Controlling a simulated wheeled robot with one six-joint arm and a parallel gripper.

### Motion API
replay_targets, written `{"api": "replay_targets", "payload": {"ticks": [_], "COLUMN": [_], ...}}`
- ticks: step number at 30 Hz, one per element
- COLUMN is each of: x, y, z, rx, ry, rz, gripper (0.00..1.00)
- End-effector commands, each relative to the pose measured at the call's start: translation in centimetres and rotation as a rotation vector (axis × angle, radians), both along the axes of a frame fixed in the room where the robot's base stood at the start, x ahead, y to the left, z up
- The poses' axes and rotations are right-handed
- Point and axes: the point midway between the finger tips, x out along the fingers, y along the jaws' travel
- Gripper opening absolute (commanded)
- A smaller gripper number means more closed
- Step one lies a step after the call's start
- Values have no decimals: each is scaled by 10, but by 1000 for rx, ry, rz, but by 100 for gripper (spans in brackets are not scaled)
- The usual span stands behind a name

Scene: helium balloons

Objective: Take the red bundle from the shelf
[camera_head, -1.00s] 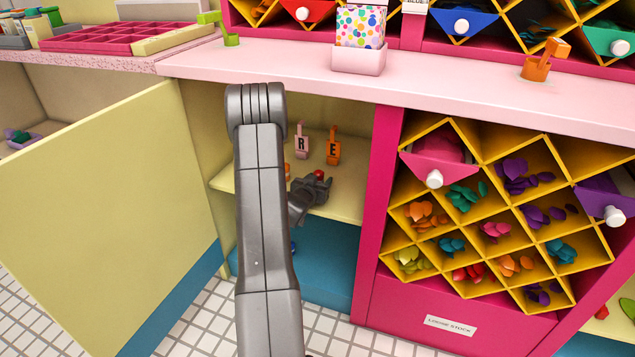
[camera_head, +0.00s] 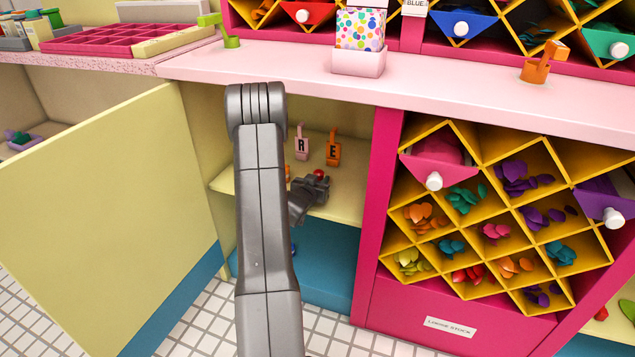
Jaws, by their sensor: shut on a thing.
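The red bundle (camera_head: 319,173) shows as a small red patch just above my gripper, inside the open cupboard over the yellow shelf (camera_head: 341,207). My gripper (camera_head: 318,183) is shut on the red bundle. Most of the bundle is hidden by the gripper, and I cannot tell whether it touches the shelf. My arm covers the left part of the shelf.
Tags marked R (camera_head: 302,147) and E (camera_head: 333,150) stand behind the gripper. The yellow door (camera_head: 105,210) is open at left. A pink counter (camera_head: 440,90) overhangs the shelf, and a pink divider (camera_head: 378,190) bounds it at right.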

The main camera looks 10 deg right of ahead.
Motion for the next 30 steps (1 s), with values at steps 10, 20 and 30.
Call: {"api": "replay_targets", "payload": {"ticks": [10,20,30], "x": [0,-23,-57], "y": [0,16,39], "z": [4,3,2], "rx": [0,1,1], "ry": [0,1,1], "rz": [0,2,2], "gripper": [9,9,9]}}
